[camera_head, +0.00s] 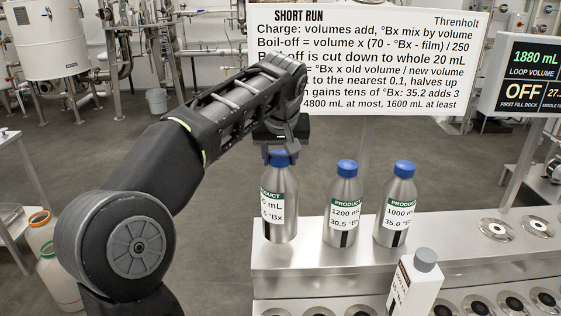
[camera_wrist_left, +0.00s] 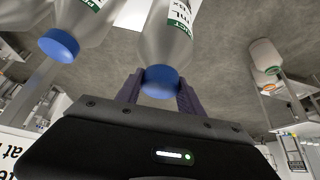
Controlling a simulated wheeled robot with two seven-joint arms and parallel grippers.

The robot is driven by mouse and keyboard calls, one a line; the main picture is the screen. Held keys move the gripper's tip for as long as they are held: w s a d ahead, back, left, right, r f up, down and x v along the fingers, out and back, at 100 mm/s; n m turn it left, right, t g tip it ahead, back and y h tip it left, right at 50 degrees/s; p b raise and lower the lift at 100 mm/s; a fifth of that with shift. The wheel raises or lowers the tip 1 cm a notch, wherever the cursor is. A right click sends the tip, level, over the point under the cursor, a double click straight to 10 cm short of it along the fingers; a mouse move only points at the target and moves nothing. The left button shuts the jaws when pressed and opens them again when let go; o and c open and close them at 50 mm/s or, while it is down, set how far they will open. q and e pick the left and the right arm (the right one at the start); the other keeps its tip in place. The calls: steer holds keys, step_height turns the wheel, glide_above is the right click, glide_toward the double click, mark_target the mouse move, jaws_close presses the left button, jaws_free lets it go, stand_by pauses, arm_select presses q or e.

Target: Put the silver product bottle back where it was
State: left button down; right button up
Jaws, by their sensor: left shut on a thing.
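My left gripper (camera_head: 281,154) is shut on the blue cap of a silver product bottle (camera_head: 279,213) and holds it upright at the left end of the raised steel shelf (camera_head: 300,259). Whether its base touches the shelf I cannot tell. In the left wrist view the gripper's fingers (camera_wrist_left: 159,88) sit on both sides of the blue cap of this bottle (camera_wrist_left: 172,40). Two more silver bottles with blue caps stand to its right: one labelled 1200 mL (camera_head: 343,205) and one labelled 1000 mL (camera_head: 396,205). My right gripper is not in view.
A white bottle with a grey cap (camera_head: 415,283) stands in front, on a lower row of round docks (camera_head: 478,307). Empty round docks (camera_head: 497,228) lie right of the silver bottles. A sign board (camera_head: 400,60) and display (camera_head: 530,75) stand behind. Floor left of the shelf is open.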

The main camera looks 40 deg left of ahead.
arm_select(q)
steer(key=shift+w+a+r, duration=0.15)
steer(key=shift+w+a, duration=0.1)
steer(key=shift+a, duration=0.05)
steer(key=shift+w, duration=0.1)
steer(key=shift+w+a+r+p, duration=0.1)
steer(key=shift+w+a+p, duration=0.2)
steer(key=shift+a+p, duration=0.05)
steer(key=shift+f, duration=1.85)
steer(key=c, duration=1.2)
jaws_free()
steer(key=shift+f, duration=0.25)
steer(key=o, duration=0.5)
steer(key=shift+d, duration=0.1)
steer(key=shift+c, duration=0.2)
